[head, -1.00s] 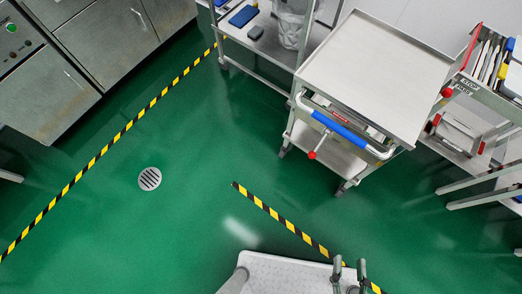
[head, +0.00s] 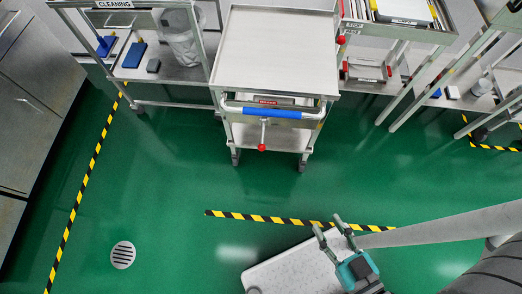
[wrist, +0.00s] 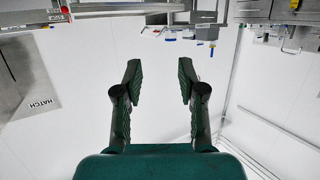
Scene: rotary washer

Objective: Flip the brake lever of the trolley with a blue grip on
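The trolley (head: 277,50) is a steel cart with a flat top, ahead of me in the head view. Its push handle has a blue grip (head: 272,113). A brake lever with a red ball end (head: 262,147) hangs below the middle of the handle, pointing towards me. My gripper (head: 328,222) is in the lower part of the head view, well short of the trolley and to its right. Its fingers are spread apart with nothing between them, as the wrist view also shows (wrist: 160,80). The wrist view faces a white wall, and I cannot make out the lever there.
A cleaning rack (head: 172,98) with blue items and a bin stands left of the trolley. A rack with folders and red-handled things (head: 366,70) stands right. Yellow-black tape (head: 290,220) and a drain (head: 123,255) mark the green floor, clear before the trolley.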

